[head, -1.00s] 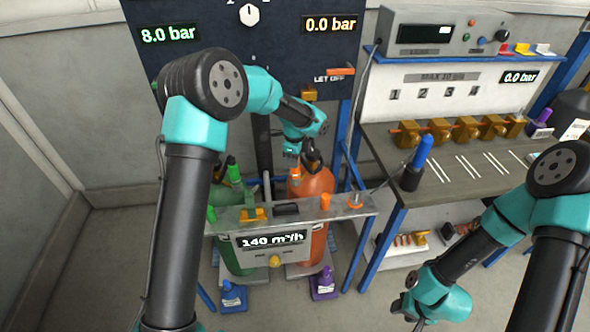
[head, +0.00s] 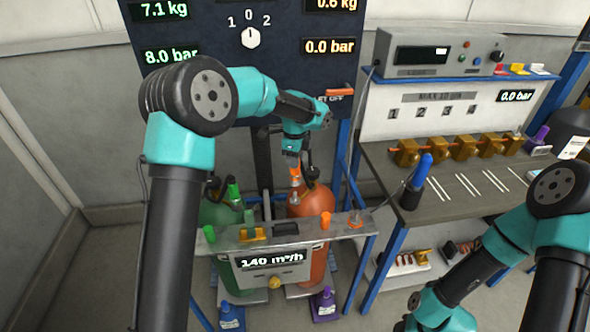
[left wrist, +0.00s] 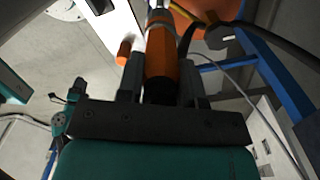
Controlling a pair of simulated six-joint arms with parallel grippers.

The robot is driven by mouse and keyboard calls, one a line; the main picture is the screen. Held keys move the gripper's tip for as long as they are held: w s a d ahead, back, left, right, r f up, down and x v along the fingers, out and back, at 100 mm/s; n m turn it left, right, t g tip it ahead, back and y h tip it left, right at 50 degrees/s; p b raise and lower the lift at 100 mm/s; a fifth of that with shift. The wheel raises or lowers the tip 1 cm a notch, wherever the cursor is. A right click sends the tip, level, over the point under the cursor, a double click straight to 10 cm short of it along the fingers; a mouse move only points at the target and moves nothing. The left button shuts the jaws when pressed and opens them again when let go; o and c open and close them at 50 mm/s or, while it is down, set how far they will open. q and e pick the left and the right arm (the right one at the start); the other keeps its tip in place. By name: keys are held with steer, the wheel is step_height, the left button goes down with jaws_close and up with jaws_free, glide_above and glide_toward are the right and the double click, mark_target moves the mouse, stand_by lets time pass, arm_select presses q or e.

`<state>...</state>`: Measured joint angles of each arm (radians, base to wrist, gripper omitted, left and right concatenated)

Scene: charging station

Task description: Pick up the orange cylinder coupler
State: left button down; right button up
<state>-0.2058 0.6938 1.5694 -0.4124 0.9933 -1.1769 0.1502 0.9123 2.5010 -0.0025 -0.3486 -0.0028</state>
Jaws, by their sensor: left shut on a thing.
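The orange cylinder coupler (head: 294,171) is a small orange piece with a grey metal part below it, above the orange gas cylinder (head: 312,200). My left gripper (head: 292,160) reaches down over the coupler from above. In the left wrist view the coupler (left wrist: 161,54) lies between the two dark fingers of my left gripper (left wrist: 160,88), which is shut on it. Whether the coupler is seated on the cylinder valve is hard to tell. My right arm is at the lower right, and its fingers are too small and cut off to read.
A green cylinder (head: 220,214) with a green coupler (head: 234,193) stands left of the orange one. A grey shelf (head: 340,228) with small parts crosses in front. A workbench (head: 440,205) with brass blocks is on the right, with a blue-handled tool (head: 421,172) at its edge.

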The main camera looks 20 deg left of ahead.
arm_select(q)
steer(key=shift+r, duration=0.9)
steer(key=shift+d, duration=0.1)
stand_by(0.8)
